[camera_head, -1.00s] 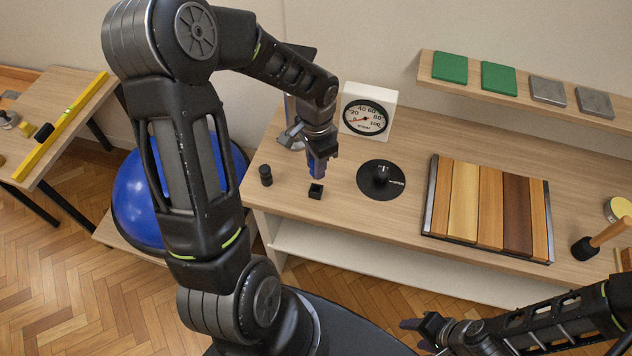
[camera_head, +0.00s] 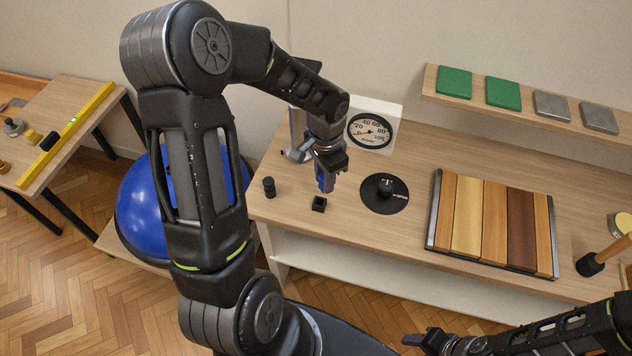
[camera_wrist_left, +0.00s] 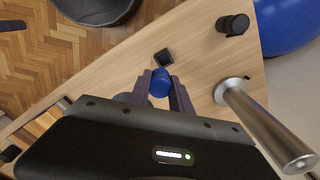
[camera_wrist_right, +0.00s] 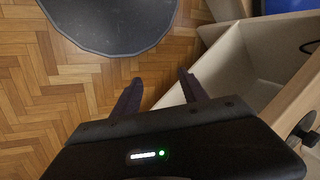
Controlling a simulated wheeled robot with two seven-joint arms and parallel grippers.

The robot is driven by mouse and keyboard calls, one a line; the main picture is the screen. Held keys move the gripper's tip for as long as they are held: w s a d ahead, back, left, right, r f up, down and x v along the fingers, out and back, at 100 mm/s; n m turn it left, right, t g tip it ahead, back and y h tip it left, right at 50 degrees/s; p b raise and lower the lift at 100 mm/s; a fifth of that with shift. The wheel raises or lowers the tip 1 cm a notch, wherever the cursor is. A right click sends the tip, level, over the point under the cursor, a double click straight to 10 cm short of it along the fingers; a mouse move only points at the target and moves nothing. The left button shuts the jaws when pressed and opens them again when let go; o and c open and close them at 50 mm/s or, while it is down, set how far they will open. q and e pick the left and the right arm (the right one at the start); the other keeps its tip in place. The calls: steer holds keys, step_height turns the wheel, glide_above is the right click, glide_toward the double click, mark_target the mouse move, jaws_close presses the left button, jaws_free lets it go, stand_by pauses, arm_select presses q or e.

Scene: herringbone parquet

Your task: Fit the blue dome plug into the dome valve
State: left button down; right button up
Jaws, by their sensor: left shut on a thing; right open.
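My left gripper (camera_head: 326,184) is shut on the blue plug (camera_wrist_left: 160,83), a short blue cylinder between its two fingertips. In the head view it hangs above the wooden table, just beyond a small black open-topped block (camera_head: 319,205); that block also shows ahead of the fingertips in the left wrist view (camera_wrist_left: 164,58). The plug appears apart from the block. A big blue dome (camera_head: 150,205) sits low at the table's left, partly hidden by my left arm; I cannot make out its valve. My right gripper (camera_wrist_right: 160,88) is open and empty over the floor.
A black knurled cylinder (camera_head: 269,187) and a metal post (camera_head: 298,140) stand near the gripper. A side table (camera_head: 55,125) stands left.

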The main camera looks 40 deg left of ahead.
arm_select(q)
steer(key=w+d+f+n, duration=0.1)
steer(key=d+f, duration=0.1)
steer(key=d, duration=0.1)
steer(key=w+d+f+n+b, duration=0.1)
steer(key=w+d+f, duration=0.1)
steer(key=d, duration=0.2)
steer(key=w+d+f+n+b, duration=0.1)
steer(key=w+d+f+n, duration=0.1)
steer(key=d, duration=0.2)
steer(key=shift+w+f, duration=0.25)
steer(key=shift+w+d+f+n, duration=0.1)
steer(key=shift+w+d+n, duration=0.05)
steer(key=shift+d+n, duration=0.15)
arm_select(e)
steer(key=shift+x, duration=1)
steer(key=shift+d, duration=0.2)
steer(key=shift+c, duration=0.3)
